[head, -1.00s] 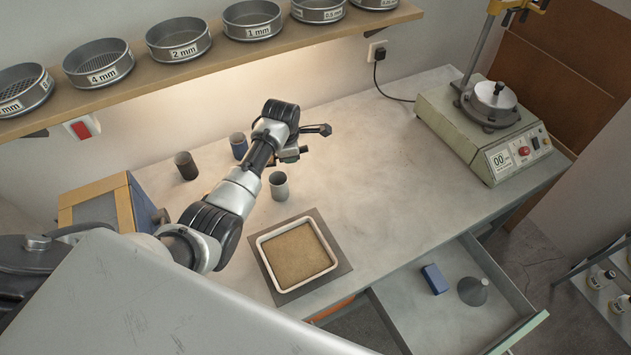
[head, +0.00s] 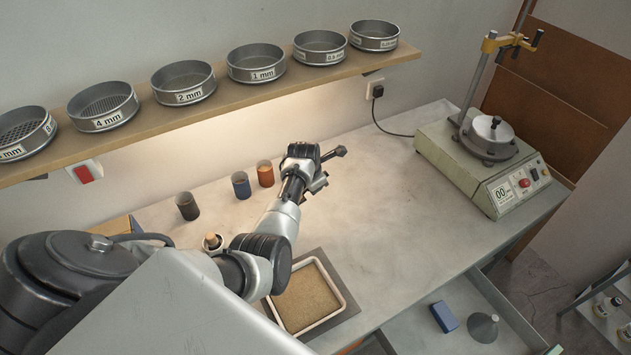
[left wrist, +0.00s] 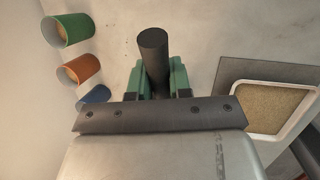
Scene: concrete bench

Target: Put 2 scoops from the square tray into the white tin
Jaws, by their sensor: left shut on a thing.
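The square tray (head: 325,319) is white-rimmed and holds brown granular material (head: 305,296). It sits on a dark mat at the bench front; its rim also shows at right in the left wrist view (left wrist: 270,86). My left gripper (head: 315,181) is above the bench, behind the tray. In the left wrist view its green fingers (left wrist: 156,80) are shut on a dark cylindrical handle (left wrist: 153,48). The handle also shows in the head view (head: 334,153); no scoop bowl is discernible. The white tin is not visible now. My right gripper is not in view.
Black (head: 187,206), blue (head: 241,185) and orange (head: 265,174) tins stand near the wall. A green tin (left wrist: 68,29) shows in the left wrist view. A wooden-handled item (head: 212,241) stands near my arm. A shaker machine (head: 485,165) is at right, beyond clear bench.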

